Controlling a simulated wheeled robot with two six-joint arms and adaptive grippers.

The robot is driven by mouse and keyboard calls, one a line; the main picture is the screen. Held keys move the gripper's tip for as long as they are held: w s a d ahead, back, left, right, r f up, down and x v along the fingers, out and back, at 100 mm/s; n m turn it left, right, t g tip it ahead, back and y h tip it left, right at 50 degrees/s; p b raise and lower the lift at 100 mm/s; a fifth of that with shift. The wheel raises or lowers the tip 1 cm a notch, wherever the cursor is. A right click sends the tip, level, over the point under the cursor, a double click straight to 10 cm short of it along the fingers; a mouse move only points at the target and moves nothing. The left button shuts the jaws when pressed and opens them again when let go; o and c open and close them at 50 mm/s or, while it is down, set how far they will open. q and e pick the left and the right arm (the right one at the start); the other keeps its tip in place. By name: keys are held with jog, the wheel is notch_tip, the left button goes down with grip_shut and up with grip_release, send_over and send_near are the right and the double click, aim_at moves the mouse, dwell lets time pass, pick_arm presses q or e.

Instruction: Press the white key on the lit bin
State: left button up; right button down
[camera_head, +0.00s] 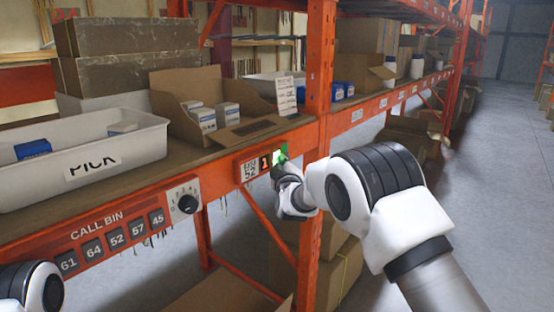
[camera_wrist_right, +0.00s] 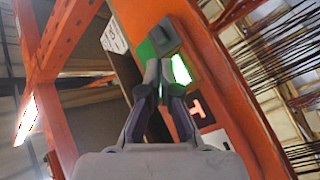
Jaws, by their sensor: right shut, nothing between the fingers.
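The bin panel on the orange shelf beam has a label reading 52 (camera_head: 250,168) and a display with an orange-red 1 (camera_head: 265,162); the display also shows in the right wrist view (camera_wrist_right: 198,109). The bright white key (camera_wrist_right: 181,69), edged in green, is beside the display. In the head view it is partly hidden by my right gripper (camera_head: 283,161). In the wrist view, my shut, empty right fingertips (camera_wrist_right: 160,66) are just left of the key; I cannot tell whether they touch it. My left gripper is out of view; only part of that arm shows.
A grey square button (camera_wrist_right: 165,37) sits beyond the white key. A CALL BIN strip (camera_head: 100,238) with several numbered tiles and a dial (camera_head: 184,201) is on the beam at left. A white bin (camera_head: 95,165) and an open carton (camera_head: 222,132) stand on the shelf. The aisle is clear at right.

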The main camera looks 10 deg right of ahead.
jog(key=shift+w+a, duration=0.1)
jog(key=shift+w, duration=0.05)
dwell(0.5)
jog(key=shift+s+d+b, duration=0.3)
jog(key=shift+s+d, duration=0.2)
jog(key=shift+s, duration=0.2)
jog(key=shift+s+d+b, duration=0.45)
jog(key=shift+s+d, duration=0.35)
jog(key=shift+s, duration=0.2)
jog(key=shift+s+d+b, duration=0.4)
jog(key=shift+s+d, duration=0.35)
jog(key=shift+s, duration=0.2)
